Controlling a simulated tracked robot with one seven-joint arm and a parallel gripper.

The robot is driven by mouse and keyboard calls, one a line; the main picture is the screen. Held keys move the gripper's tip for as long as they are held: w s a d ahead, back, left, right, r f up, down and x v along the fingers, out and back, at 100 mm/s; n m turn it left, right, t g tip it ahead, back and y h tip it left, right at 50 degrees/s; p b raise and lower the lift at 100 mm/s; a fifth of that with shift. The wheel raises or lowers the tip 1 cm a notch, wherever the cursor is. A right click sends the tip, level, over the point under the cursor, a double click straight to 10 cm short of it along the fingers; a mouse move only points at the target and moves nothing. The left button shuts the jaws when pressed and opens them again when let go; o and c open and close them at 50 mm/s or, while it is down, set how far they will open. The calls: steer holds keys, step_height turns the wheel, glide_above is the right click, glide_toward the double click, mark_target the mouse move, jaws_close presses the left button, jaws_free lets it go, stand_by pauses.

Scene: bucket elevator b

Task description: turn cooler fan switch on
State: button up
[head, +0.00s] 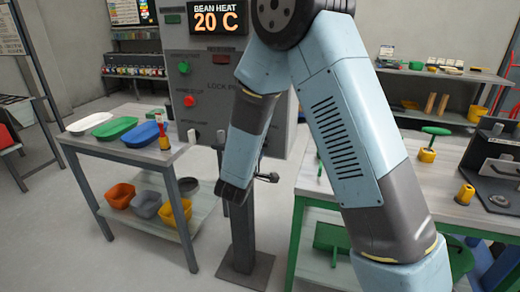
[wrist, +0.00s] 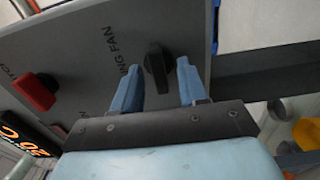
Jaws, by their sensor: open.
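The fan switch (wrist: 157,68) is a dark knob on the grey control panel in the wrist view, beside lettering that ends in "ING FAN". Its grip runs roughly up and down in that picture. My gripper (wrist: 158,80) is open, with one blue finger on each side of the knob. Gaps show between the knob and both fingers; I see no clear contact. In the head view the control panel (head: 207,62) stands on a post, and my arm covers its right part. The fan switch and my fingers cannot be made out there.
A table (head: 85,139) with trays stands left, a green-legged workbench (head: 318,185) right. A dark lever (head: 267,177) is near the post.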

steer(key=v, duration=1.2)
steer(key=shift+s, duration=0.35)
steer(key=shift+a, duration=0.1)
steer(key=s+d+r+m+g+h, duration=0.2)
steer(key=d+r+m+g, duration=0.15)
steer(key=d, duration=0.45)
steer(key=s+d+r+m+g+h, duration=0.25)
steer(key=d+g, duration=0.25)
steer(key=d, duration=0.3)
steer(key=s+d+r+m+g+h, duration=0.1)
steer(key=s+d+r+m+g, duration=0.25)
steer(key=d, duration=0.45)
steer(key=s+d+r+m+g+y, duration=0.2)
steer(key=s+d+g+y, duration=0.25)
steer(key=s, duration=0.25)
steer(key=s+a+r+m+t+y, duration=0.2)
steer(key=s+a+r+t+y, duration=0.1)
steer(key=s+r+t+y, duration=0.2)
steer(key=shift+r+y, duration=1)
steer(key=shift+y, duration=0.1)
